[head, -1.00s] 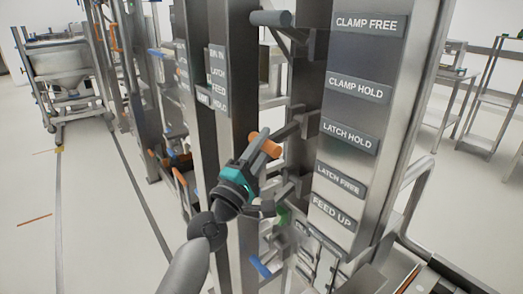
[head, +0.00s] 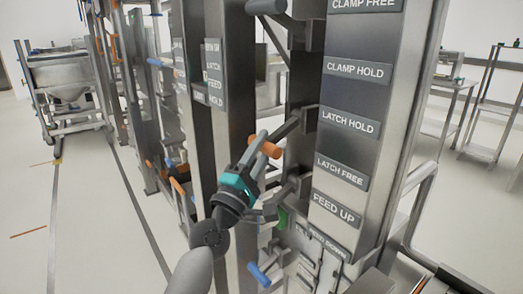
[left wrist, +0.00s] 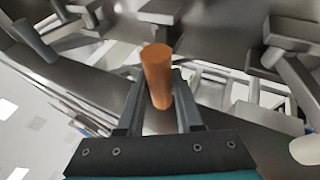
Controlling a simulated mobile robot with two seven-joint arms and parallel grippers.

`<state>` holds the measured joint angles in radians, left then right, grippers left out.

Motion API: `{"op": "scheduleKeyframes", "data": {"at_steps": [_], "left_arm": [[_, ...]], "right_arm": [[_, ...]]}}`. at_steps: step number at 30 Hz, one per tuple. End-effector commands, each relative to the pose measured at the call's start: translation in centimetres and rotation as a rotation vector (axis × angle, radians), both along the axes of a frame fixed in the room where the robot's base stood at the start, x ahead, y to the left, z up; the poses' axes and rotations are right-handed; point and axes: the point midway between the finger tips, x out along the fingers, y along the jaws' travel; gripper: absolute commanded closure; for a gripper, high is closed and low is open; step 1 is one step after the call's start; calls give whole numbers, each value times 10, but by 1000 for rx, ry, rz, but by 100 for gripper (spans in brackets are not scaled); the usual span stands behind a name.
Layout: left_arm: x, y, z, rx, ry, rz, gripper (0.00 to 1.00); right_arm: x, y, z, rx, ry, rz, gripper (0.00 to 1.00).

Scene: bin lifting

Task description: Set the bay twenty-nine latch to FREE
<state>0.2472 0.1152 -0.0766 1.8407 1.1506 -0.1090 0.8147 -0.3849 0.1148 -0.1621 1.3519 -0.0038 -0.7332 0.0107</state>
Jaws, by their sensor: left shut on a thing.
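My left gripper (head: 262,143) is shut on an orange handle (head: 270,150), the grip of a dark lever on the grey upright. In the left wrist view the orange handle (left wrist: 157,75) stands between the two fingers, its end sticking out beyond them. The labels LATCH HOLD (head: 348,122) and LATCH FREE (head: 341,172) are on the column to the right. In the picture the handle is level with the space between these two labels. The lever's pivot is partly hidden, and no bay number is readable. My right gripper is not in view.
Other labels are CLAMP HOLD (head: 357,69) above and FEED UP (head: 334,208) below. A dark grey handle (head: 266,6) juts out above, a green one (head: 282,217) and a blue one (head: 258,274) below. A bent metal rail (head: 425,200) stands right. Floor at left is open.

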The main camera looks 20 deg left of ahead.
Motion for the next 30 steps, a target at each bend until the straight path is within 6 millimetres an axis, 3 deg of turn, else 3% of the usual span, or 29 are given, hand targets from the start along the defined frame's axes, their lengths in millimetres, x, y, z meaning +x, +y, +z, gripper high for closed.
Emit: {"op": "scheduleKeyframes", "data": {"at_steps": [20, 21, 28, 30], "left_arm": [[1, -4, -2, 8, 9, -6, 100], [1, -4, -2, 9, 9, -7, 63], [1, -4, -1, 7, 6, -6, 37], [1, -3, -1, 6, 7, -5, 36]], "right_arm": [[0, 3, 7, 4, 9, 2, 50], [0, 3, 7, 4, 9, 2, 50], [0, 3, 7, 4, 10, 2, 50], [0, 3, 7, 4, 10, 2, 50]]}}
